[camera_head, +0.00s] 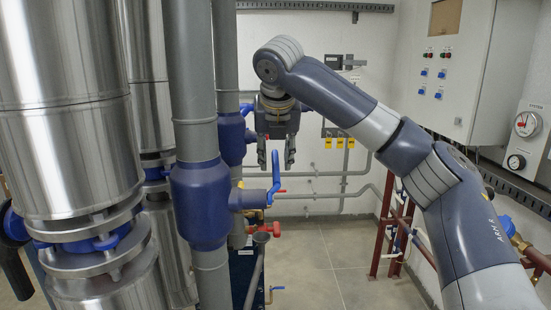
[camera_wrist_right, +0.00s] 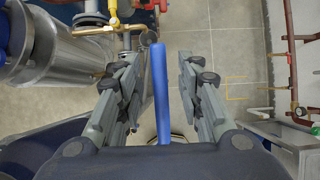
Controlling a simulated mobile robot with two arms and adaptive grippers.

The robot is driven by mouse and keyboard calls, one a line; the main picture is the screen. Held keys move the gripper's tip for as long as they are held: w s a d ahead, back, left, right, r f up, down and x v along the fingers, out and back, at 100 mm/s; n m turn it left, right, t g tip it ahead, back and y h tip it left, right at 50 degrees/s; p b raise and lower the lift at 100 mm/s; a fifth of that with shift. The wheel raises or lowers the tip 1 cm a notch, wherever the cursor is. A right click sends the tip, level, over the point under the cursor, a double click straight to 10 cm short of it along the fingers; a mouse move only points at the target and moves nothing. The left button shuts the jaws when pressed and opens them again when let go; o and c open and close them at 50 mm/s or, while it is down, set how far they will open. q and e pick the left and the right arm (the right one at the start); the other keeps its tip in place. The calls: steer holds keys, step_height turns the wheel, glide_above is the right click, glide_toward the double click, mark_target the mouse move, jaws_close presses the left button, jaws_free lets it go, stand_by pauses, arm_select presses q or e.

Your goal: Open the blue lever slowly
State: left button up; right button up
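The blue lever (camera_head: 275,172) stands roughly upright on the side of a blue valve body (camera_head: 200,203) on a grey pipe. In the right wrist view the blue lever (camera_wrist_right: 161,92) lies between the open fingers of my right gripper (camera_wrist_right: 157,66), closer to the left finger, with gaps on both sides. I cannot tell how deep it sits between them. My left gripper is not in view.
A second blue valve (camera_head: 231,138) stands behind on another pipe. Large metal cylinders (camera_head: 65,110) fill the left. Red-handled valves (camera_head: 266,230) sit below the lever. A white control cabinet (camera_head: 445,65) and gauges hang at right. The tiled floor (camera_head: 325,275) at centre is clear.

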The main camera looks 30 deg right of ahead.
mark_target(277, 176)
steer(key=v, duration=1.1)
steer(key=shift+s+f, duration=0.1)
steer(key=shift+f, duration=0.1)
